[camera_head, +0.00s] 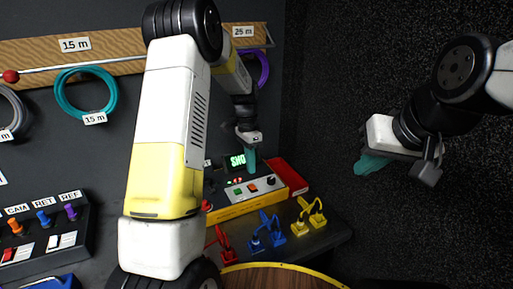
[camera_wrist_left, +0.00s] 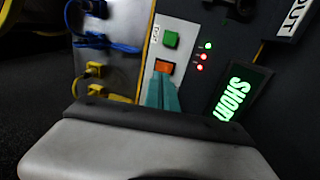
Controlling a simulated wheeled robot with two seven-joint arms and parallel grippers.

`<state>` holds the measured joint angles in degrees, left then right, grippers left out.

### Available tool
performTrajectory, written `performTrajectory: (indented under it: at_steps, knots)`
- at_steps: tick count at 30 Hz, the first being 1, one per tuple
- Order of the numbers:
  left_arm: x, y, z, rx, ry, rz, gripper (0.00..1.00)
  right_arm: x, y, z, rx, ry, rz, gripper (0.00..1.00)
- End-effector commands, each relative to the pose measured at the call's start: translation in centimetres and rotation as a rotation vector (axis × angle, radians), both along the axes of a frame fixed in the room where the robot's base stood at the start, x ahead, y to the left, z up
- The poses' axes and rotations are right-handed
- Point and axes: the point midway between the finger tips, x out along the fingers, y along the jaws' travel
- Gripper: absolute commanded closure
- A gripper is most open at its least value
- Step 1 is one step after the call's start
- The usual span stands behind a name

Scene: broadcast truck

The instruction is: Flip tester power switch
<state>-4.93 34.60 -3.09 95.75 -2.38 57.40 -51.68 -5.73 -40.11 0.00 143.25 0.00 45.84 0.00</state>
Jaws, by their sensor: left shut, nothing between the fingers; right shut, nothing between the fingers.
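The tester is a yellow-edged box (camera_head: 240,208) with a pale control panel, standing on the bench in the head view. Its display (camera_wrist_left: 240,92) glows green and reads "SHORT", partly cut off. The panel has a green button (camera_wrist_left: 171,39) and an orange switch (camera_wrist_left: 164,67); which one is the power switch I cannot read. My left gripper (camera_head: 251,160) is shut and empty, pointing down above the panel. In the left wrist view its teal fingertips (camera_wrist_left: 162,80) are right at the orange switch; contact is unclear. My right gripper (camera_head: 371,165) is shut and empty, off to the right.
Red (camera_head: 222,240), blue (camera_head: 268,232) and yellow (camera_head: 311,213) cabled plugs stand on the bench before the tester. A CAM/RET/REF panel (camera_head: 45,235) is at left. Coiled cables (camera_head: 84,91) hang on the wall.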

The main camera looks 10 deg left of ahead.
Motion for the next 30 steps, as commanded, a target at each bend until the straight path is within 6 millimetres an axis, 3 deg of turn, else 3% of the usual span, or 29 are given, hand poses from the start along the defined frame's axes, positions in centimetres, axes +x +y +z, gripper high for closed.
performTrajectory:
  at_steps: [3,9,30]
  knots:
    - [-0.4,-0.3,-2.5,0.001,0.004,-0.002,1.00,0.0,0.0,0.0,0.000,0.000,0.000,1.00]
    - [-0.7,-0.5,-5.1,0.001,0.002,-0.002,1.00,0.0,0.0,0.0,0.000,0.000,0.000,1.00]
    - [-1.3,-0.9,-6.7,0.054,-0.072,-0.005,1.00,0.0,0.0,0.0,0.000,0.000,0.000,1.00]
